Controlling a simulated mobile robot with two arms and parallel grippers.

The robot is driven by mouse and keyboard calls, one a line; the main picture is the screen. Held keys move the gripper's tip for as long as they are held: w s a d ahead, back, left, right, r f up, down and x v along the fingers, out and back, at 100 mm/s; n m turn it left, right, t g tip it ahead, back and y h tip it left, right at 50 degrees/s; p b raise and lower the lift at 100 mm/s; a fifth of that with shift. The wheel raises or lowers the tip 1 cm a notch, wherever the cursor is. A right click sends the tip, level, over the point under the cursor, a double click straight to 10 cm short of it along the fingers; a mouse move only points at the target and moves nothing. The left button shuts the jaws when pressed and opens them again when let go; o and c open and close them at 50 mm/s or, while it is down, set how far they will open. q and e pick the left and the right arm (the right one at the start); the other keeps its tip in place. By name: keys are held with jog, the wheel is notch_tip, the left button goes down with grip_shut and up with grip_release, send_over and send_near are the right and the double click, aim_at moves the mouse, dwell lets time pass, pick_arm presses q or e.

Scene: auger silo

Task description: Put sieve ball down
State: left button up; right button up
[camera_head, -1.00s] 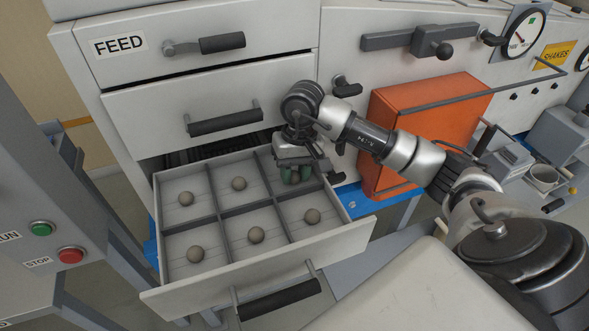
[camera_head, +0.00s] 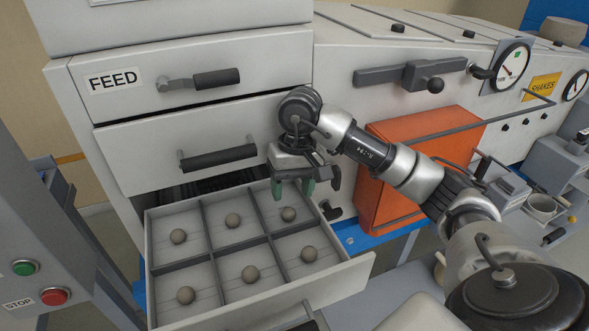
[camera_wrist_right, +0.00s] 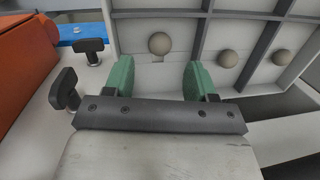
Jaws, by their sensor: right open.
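Several grey-brown sieve balls lie in the open drawer (camera_head: 262,309), one in each of its compartments. One sieve ball (camera_head: 288,214) lies in the back right compartment, just below my right gripper (camera_head: 294,190). The right gripper is open with its green fingers pointing down, and it is apart from that ball. In the right wrist view the same ball (camera_wrist_right: 160,43) shows beyond the gap between the two green fingers (camera_wrist_right: 158,82), with nothing held. My left gripper is not in view.
An orange box (camera_head: 410,165) stands right of the drawer, behind my right arm. A panel with green and red buttons (camera_head: 55,296) is at the left. Black knobs (camera_wrist_right: 68,90) sit beside the drawer.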

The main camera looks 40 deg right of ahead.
notch_tip(320, 180, up, 7)
jog(key=d, duration=0.1)
jog(key=shift+w+f, duration=0.2)
dwell(1.3)
